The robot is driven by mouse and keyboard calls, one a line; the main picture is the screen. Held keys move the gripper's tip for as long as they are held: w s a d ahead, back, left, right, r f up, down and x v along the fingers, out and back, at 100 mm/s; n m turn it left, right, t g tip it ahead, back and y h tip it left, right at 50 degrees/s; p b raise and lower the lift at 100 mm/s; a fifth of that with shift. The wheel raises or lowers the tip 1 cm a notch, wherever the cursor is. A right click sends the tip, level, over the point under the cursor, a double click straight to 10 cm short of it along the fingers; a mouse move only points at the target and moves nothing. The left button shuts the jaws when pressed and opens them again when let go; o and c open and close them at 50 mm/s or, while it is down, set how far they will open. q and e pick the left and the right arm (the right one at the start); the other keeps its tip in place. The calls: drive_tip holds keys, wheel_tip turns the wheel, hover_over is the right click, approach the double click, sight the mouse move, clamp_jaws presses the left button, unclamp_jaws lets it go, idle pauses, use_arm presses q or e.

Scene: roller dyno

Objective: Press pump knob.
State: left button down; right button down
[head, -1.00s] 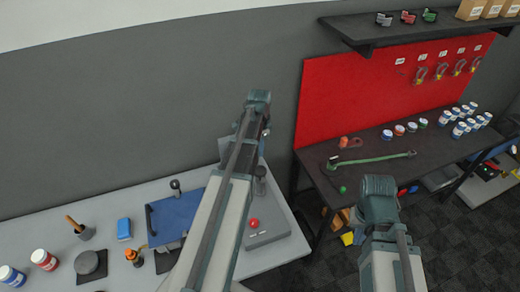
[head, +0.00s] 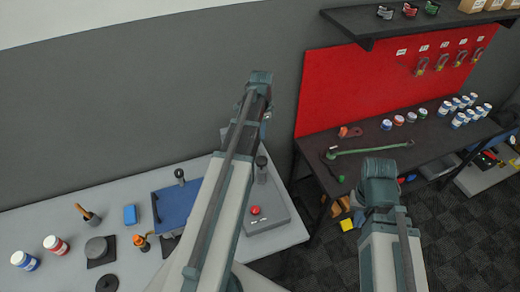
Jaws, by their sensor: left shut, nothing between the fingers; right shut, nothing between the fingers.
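A grey box (head: 277,215) sits on the right end of the light bench. It carries a red round button (head: 254,210) and an upright post with a black knob (head: 262,162). Another black knob on a stem (head: 179,174) stands at the back of a blue plate (head: 178,206). No label shows which one is the pump knob. My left arm crosses in front of the bench and hides part of the blue plate and grey box. My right arm is over the floor to the right. I cannot see the fingers of either gripper; the arms hide them.
A dark workbench (head: 320,180) with a red board (head: 370,90) stands at the right. Dark carpet lies between.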

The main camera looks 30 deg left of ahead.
sight(262, 161)
use_arm(q)
drive_tip(key=shift+r, duration=0.1)
use_arm(e)
drive_tip(key=shift+r, duration=0.15)
